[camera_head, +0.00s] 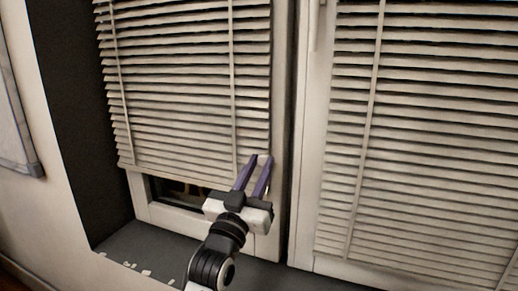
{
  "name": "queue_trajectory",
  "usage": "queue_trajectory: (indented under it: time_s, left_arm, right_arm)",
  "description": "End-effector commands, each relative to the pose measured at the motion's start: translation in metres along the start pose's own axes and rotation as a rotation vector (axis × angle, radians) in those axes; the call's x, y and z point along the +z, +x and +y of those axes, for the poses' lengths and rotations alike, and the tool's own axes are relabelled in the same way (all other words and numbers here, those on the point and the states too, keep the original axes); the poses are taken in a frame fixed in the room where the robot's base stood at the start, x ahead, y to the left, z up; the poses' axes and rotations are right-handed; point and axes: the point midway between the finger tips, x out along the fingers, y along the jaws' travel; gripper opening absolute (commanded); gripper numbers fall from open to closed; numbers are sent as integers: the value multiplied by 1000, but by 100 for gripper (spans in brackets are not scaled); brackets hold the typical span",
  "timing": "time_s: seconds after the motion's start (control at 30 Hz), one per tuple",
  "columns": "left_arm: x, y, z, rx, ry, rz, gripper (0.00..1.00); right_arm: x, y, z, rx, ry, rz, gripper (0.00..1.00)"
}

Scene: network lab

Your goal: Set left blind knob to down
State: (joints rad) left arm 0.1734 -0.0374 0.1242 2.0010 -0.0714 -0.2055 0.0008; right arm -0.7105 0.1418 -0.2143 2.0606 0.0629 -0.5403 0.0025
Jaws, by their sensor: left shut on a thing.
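The left blind (180,90) has pale horizontal slats and hangs over the left window. Its bottom edge is above the sill, with a dark strip of glass (180,194) showing below. My left gripper (260,160), with purple fingers, reaches up to the blind's lower right edge. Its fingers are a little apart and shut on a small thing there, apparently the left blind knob. The knob itself cannot be made out between the fingers. My right gripper is not in view.
A second blind (425,150) covers the right window, across a pale frame post (303,140). The dark sill (150,245) runs below, with small pale scraps on its left. A framed panel (14,120) hangs on the left wall.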

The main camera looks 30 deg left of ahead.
Motion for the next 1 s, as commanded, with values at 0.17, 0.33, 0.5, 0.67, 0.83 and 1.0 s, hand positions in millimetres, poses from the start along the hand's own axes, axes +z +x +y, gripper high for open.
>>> queue_trajectory:
  time_s: [0.17,0.33,0.5,0.67,0.83,1.0]
  left_arm:
    - [36,-15,0,0,-2,-3,0]
    - [48,-20,0,0,-2,-1,0]
    - [52,-21,0,0,-2,-1,0]
    - [53,-22,0,1,-1,-5,0]
    - [55,-22,1,1,-1,-9,26]
    - [53,-22,0,0,-1,-5,39]
  right_arm:
    - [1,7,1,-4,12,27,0]
    - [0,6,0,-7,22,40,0]
    - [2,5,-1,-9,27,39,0]
    - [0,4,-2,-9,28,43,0]
    - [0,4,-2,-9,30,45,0]
    - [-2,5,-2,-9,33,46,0]
